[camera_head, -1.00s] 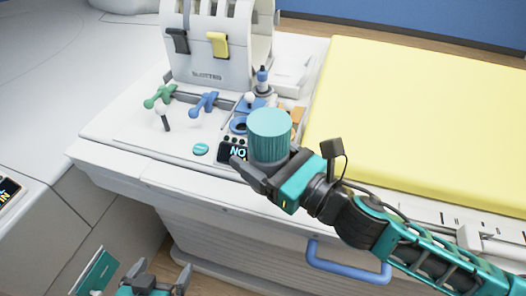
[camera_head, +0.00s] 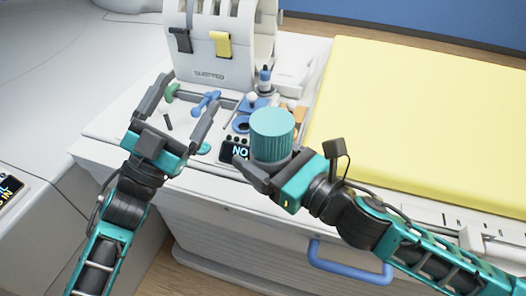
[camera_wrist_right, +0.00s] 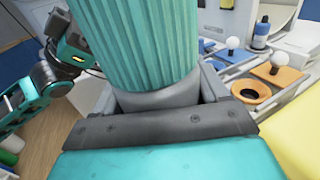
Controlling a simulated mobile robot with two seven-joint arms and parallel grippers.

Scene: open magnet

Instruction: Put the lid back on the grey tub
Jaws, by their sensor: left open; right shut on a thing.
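A ribbed teal lid (camera_head: 272,132) sits on top of a grey tub (camera_head: 272,162), upright above the front of the white console. I cannot tell how tightly it is seated. My right gripper (camera_head: 262,172) is shut on the grey tub, below the lid. In the right wrist view the lid (camera_wrist_right: 140,45) fills the upper middle and the grey tub (camera_wrist_right: 155,98) shows beneath it. My left gripper (camera_head: 189,92) is open and empty, left of the lid and apart from it, over the console's levers.
A yellow pad (camera_head: 420,125) lies to the right. A blue handle (camera_head: 347,268) juts from the front.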

